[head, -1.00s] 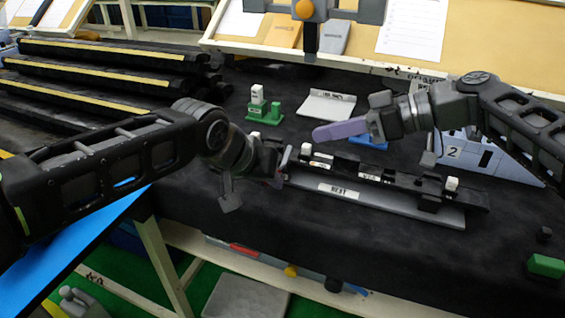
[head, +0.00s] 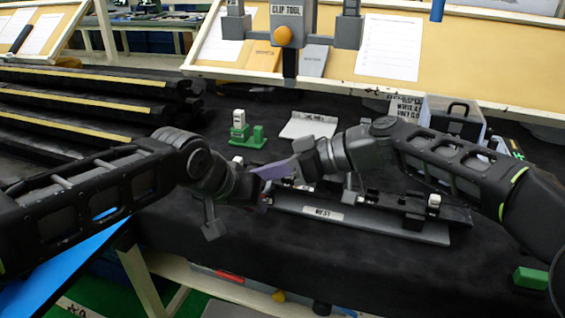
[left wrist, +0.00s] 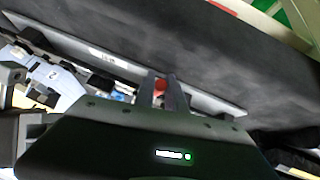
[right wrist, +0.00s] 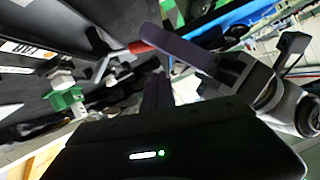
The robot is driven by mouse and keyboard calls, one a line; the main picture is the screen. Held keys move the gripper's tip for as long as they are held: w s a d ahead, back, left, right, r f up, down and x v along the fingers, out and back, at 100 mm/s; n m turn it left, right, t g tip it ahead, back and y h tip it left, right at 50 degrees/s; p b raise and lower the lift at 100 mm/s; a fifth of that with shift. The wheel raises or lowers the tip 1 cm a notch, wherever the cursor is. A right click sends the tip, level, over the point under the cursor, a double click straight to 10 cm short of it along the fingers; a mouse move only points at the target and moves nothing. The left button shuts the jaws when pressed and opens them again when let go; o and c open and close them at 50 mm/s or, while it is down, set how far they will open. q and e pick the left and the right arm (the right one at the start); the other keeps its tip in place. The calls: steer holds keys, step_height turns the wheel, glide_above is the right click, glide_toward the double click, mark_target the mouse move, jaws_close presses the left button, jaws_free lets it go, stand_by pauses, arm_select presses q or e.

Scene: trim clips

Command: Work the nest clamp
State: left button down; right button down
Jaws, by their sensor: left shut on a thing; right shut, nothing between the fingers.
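The nest (head: 370,222) is a long grey base with a NEST label, tilted slightly across the black bench. A dark trim strip (head: 395,203) lies along it, with a white block (head: 433,201) near its right end. The clamp's red handle (right wrist: 138,47) on a thin metal rod shows in the right wrist view. My left gripper (head: 267,192) is at the nest's left end, shut on this handle; red shows between its fingers in the left wrist view (left wrist: 160,86). My right gripper (head: 262,173) is shut and empty, pointing left just above the left fingers. The clamp is mostly hidden in the head view.
Green stands (head: 255,137) and a pale grey tray (head: 308,125) stand behind the nest. A clear bin (head: 455,115) is at the back right. The clip tool (head: 287,30) hangs above. A green block (head: 531,278) lies front right.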

steer(key=shift+s+d+f, duration=0.2)
steer(key=shift+f, duration=0.5)
steer(key=shift+s+d+f, duration=0.15)
steer(key=shift+s+f, duration=0.05)
steer(key=shift+f, duration=0.5)
